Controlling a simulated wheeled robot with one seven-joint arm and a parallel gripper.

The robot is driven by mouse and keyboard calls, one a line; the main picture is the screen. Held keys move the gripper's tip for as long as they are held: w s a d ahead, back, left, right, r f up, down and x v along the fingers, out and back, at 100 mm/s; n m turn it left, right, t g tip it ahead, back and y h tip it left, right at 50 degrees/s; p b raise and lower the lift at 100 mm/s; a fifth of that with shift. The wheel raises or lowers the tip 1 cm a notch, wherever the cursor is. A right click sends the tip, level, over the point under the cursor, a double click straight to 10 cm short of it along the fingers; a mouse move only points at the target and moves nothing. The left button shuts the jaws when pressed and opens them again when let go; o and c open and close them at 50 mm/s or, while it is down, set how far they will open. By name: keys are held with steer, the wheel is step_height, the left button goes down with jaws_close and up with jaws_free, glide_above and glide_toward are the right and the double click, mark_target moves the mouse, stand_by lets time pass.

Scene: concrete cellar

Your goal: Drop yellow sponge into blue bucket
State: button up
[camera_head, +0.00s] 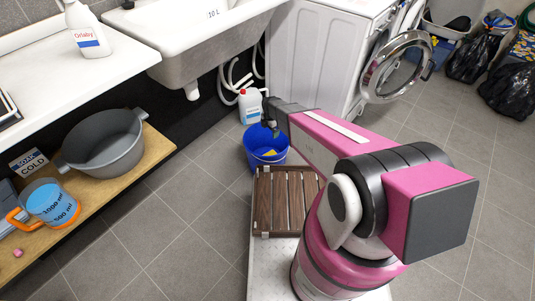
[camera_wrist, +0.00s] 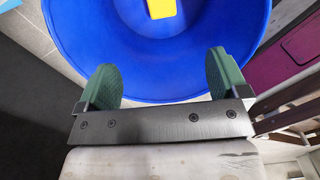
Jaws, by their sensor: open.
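The blue bucket (camera_head: 258,160) stands on the tiled floor at the centre in the head view, just beyond a wooden slatted platform. In the wrist view the bucket (camera_wrist: 100,60) fills the upper middle. The yellow sponge (camera_wrist: 162,8) lies inside the bucket, partly cut off by the top edge of the wrist view. In the head view the fingers are mostly hidden.
The wooden slatted platform (camera_head: 275,212) is in front of the bucket. A white canister (camera_head: 250,106) stands behind it. A washing machine (camera_head: 312,60) with its door open is at the back. A shelf at left holds a grey tub (camera_head: 108,150). The floor between is clear.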

step_height(320, 180, up, 7)
stand_by(0.3)
steer(key=shift+r, duration=0.1)
